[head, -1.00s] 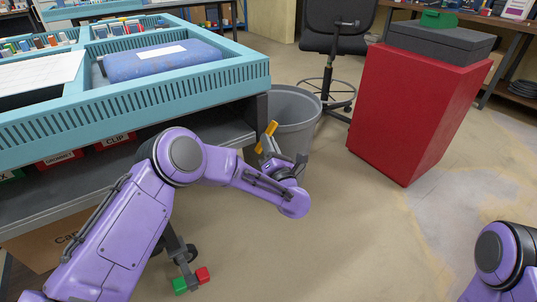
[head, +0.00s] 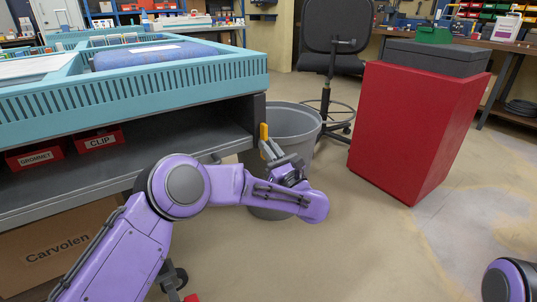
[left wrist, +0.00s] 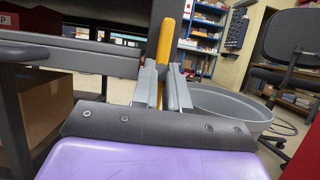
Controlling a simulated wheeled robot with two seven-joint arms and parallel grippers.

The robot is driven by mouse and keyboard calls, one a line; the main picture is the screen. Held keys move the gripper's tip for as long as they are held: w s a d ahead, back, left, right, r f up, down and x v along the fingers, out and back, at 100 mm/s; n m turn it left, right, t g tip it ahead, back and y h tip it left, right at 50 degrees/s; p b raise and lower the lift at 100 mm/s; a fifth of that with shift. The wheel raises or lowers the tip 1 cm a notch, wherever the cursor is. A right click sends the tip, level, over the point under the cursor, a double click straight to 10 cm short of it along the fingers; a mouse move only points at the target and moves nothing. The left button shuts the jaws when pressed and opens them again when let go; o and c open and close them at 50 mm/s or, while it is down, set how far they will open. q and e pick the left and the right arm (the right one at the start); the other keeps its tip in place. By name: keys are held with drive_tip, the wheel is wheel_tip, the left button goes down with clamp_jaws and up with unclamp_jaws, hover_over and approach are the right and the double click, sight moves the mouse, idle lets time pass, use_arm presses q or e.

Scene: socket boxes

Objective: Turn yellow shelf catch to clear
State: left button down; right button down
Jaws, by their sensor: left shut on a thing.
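The yellow shelf catch (head: 263,132) is a slim bar near the front right end of the grey shelf (head: 150,149) under the turquoise bench top. It stands close to upright. My left gripper (head: 268,149) is shut on it. My right gripper is not in view; only a purple link of that arm shows at the lower right.
A grey bin (head: 293,123) stands right behind my left gripper. Red CLIP (head: 100,140) and GROMMET (head: 35,157) boxes sit on the shelf. A Carvolen carton (head: 55,250) is below it. A red cabinet (head: 408,130) stands right; floor between is clear.

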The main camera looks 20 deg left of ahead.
use_arm(q)
drive_tip(key=shift+f, duration=0.1)
idle(0.4)
drive_tip(key=c, duration=1.1)
unclamp_jaws()
drive_tip(key=shift+c, duration=0.2)
drive_tip(key=shift+d, duration=0.15)
drive_tip(key=p+v, duration=0.1)
drive_tip(key=v, duration=0.9)
drive_tip(key=shift+s+d+p, duration=0.15)
drive_tip(key=shift+d+p, duration=0.05)
drive_tip(key=shift+p, duration=0.2)
